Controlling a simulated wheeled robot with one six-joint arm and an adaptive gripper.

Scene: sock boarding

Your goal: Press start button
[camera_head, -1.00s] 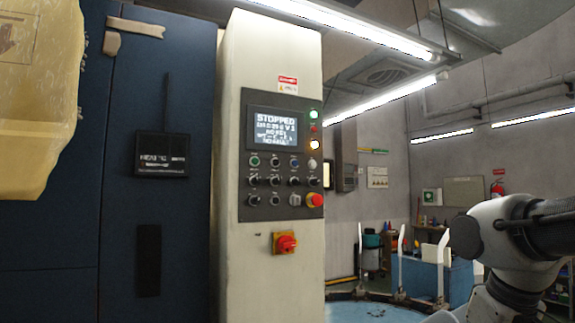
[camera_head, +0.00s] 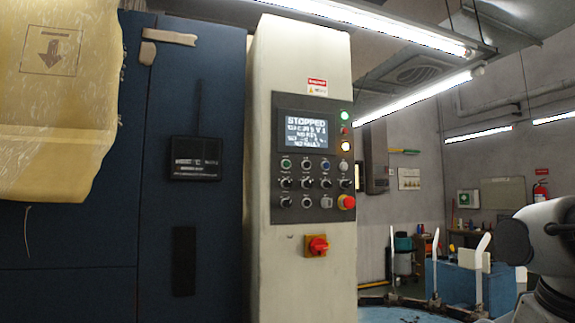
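The control panel (camera_head: 312,212) is a dark plate on a pale upright cabinet (camera_head: 262,255). Its screen (camera_head: 306,131) reads STOPPED. Below the screen are rows of small buttons and knobs, with a green button (camera_head: 286,163) at the upper left of them. Which one is labelled start is too small to read. A red emergency-stop knob (camera_head: 347,202) sits at the panel's lower right. Lit lamps, green above and yellow below, line the screen's right side. Part of my arm shows at the right edge, apart from the panel. My gripper is outside the view.
A red and yellow rotary switch (camera_head: 317,245) sits below the panel. A dark blue cabinet (camera_head: 100,240) stands left, with translucent yellow material (camera_head: 60,100) hanging at upper left. At right are a blue bin (camera_head: 455,284) and a fire extinguisher (camera_head: 540,190) on the wall.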

